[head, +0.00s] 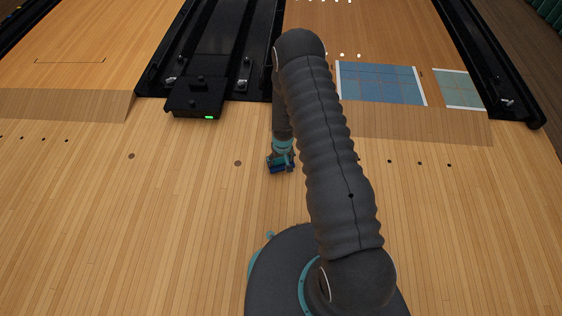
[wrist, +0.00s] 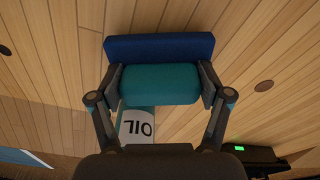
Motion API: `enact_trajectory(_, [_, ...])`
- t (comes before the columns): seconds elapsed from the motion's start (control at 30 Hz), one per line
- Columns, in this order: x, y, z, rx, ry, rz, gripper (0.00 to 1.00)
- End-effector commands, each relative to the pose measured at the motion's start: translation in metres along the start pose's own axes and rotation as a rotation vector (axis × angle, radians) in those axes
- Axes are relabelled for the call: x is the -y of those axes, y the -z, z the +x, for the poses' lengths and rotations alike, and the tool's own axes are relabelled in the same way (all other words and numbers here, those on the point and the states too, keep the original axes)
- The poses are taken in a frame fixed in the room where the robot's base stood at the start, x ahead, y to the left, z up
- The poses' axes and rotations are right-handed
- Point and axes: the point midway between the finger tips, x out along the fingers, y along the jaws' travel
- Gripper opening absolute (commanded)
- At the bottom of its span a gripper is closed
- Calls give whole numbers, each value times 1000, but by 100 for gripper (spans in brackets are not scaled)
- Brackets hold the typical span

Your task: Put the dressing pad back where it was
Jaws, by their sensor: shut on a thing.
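My gripper (head: 281,157) hangs down near the middle of the head view, with my arm curving above it. In the wrist view its fingers (wrist: 160,84) are shut on the dressing pad, one finger at each side. The dressing pad (wrist: 160,47) has a dark blue block and a teal body. A white label reading "OIL" (wrist: 138,126) shows behind the teal part, partly hidden by the gripper. In the head view only a small blue and teal piece of the pad (head: 279,169) shows below the gripper. Whether it touches the floor I cannot tell.
A black box (head: 193,100) with a green light stands at the left; it also shows in the wrist view (wrist: 252,160). Blue gridded mats (head: 381,84) (head: 459,89) lie at the back right. Dark gutters run beside the lanes. The wooden floor (head: 150,220) at left is clear.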

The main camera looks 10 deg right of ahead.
Motion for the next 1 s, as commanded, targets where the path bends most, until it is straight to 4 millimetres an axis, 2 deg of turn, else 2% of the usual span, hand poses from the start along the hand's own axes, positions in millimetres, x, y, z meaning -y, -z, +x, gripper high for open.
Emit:
enact_trajectory(0.1, [0, -1, 10, 0, 0, -1, 34])
enact_trajectory(0.47, [0, -2, 14, -1, 0, -1, 34])
enact_trajectory(0.5, [0, -1, 13, -1, 0, -1, 85])
enact_trajectory(0.57, [0, -1, 12, -1, 0, -1, 100])
enact_trajectory(1.0, [0, -1, 7, -1, 0, -1, 100])
